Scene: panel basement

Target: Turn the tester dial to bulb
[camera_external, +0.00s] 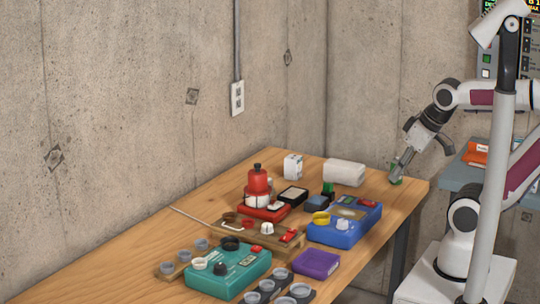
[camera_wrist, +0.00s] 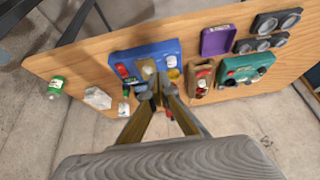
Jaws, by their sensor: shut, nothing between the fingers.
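A blue box (camera_external: 345,228) with a yellow ring, a beige plate and small coloured parts sits on the right part of the table; it also shows in the wrist view (camera_wrist: 122,58), where a white round knob (camera_wrist: 172,61) is on it. A teal box (camera_external: 240,276) with dark and white round knobs stands at the front; it also shows in the wrist view (camera_wrist: 232,76). I cannot read any labels to tell which is the tester or where a dial points. My gripper (camera_external: 398,176) is shut and empty above the table's far right end. In the wrist view its fingertips (camera_wrist: 158,88) overlap the blue box's edge.
A green bottle (camera_wrist: 56,86) and a white block (camera_external: 344,173) stand near the far end. A red device (camera_external: 266,211), a wooden rack (camera_external: 266,242) and a purple tray (camera_external: 316,265) crowd the middle. Grey cups (camera_external: 284,288) stand in front. The table's left side is bare.

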